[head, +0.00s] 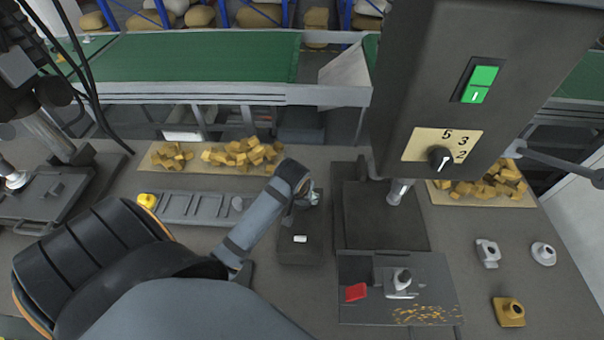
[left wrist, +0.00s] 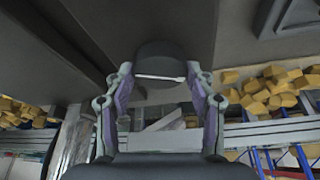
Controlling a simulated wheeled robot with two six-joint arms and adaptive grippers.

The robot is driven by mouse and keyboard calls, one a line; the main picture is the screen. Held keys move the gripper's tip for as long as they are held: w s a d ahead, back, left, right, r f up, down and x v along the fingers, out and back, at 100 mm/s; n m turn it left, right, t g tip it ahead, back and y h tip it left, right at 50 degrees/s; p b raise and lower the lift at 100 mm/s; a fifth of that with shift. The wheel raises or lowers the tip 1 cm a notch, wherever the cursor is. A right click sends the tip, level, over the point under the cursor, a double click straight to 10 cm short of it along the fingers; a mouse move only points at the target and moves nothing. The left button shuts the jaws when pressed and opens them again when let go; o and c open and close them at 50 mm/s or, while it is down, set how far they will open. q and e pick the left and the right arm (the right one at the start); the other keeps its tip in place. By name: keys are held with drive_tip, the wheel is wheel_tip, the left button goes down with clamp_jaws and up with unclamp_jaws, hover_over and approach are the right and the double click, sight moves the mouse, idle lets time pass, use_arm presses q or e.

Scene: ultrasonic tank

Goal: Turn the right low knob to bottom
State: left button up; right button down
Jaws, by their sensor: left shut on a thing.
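My left gripper (head: 308,197) reaches in over the bench beside a low dark box (head: 300,252) with a small white mark on top. In the left wrist view my left gripper (left wrist: 156,72) has its fingers on either side of a round dark knob (left wrist: 162,56) and is shut on it. A white pointer line runs almost level across this knob. In the head view my wrist and gripper hide this knob. Another dark knob (head: 439,158) with a white pointer stands free on a yellow dial marked 5, 3 and 2. My right gripper is not in view.
A large grey machine head (head: 430,80) with a green switch (head: 480,84) hangs at the right. A plate (head: 350,316) with a red part (head: 356,292) and metal shavings lies in front. A lever (head: 560,165) sticks out right. Yellow blocks (head: 245,152) lie behind my arm.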

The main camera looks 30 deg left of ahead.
use_arm(q)
drive_tip(key=n+y+p, duration=0.1)
drive_tip(key=n+p, duration=0.2)
drive_tip(key=p, duration=0.1)
drive_tip(key=shift+d+r+n+g, duration=0.1)
drive_tip(key=shift+r+n+g, duration=0.05)
drive_tip(key=shift+n+g, duration=0.2)
drive_tip(key=shift+n+g+y+p, duration=0.25)
drive_tip(key=shift+n+y+p, duration=0.05)
drive_tip(key=shift+n+p, duration=0.35)
drive_tip(key=shift+f, duration=0.2)
drive_tip(key=o, duration=1.2)
drive_tip(key=shift+c, duration=0.2)
drive_tip(key=v, duration=0.7)
drive_tip(key=shift+r, duration=0.25)
